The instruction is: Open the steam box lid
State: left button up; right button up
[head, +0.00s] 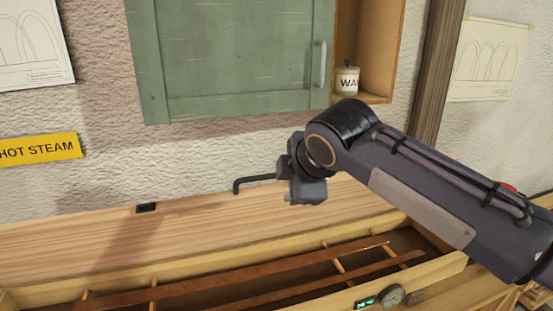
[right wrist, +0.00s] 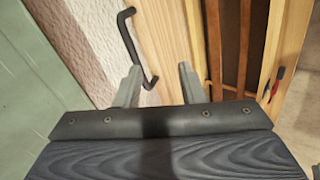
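The steam box (head: 440,268) is open at the top, and its inside shows. Its lid (head: 80,243) is the long pale wooden board raised behind the opening, near the wall. A black bar handle (head: 253,181) sits at the lid's upper edge; it also shows in the right wrist view (right wrist: 133,47). My right gripper (head: 300,192) is by the right end of the handle. In the right wrist view its two fingers (right wrist: 158,88) are apart, with the handle's near end seen between them. I cannot tell if they touch it. My left gripper is out of view.
Brown laths (head: 220,286) lie on rungs inside the box. A gauge (head: 391,295) and a small green display (head: 365,302) are on its front. A green cabinet (head: 235,60) hangs above, beside a shelf with a white jar (head: 347,78). A yellow sign (head: 40,148) is left.

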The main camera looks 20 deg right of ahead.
aim_at(267, 176)
jog(key=w+f+b, duration=0.1)
jog(key=w, duration=0.2)
jog(key=w+a+f+n+b, duration=0.1)
jog(key=w, duration=0.3)
jog(key=w+f+n, duration=0.1)
jog(key=w, duration=0.2)
jog(key=shift+w+a+f+t+b, duration=0.15)
jog(key=shift+a+f+t+b, duration=0.15)
jog(key=shift+t+b, duration=0.1)
jog(key=shift+w+f, duration=0.45)
jog(key=shift+w, duration=0.1)
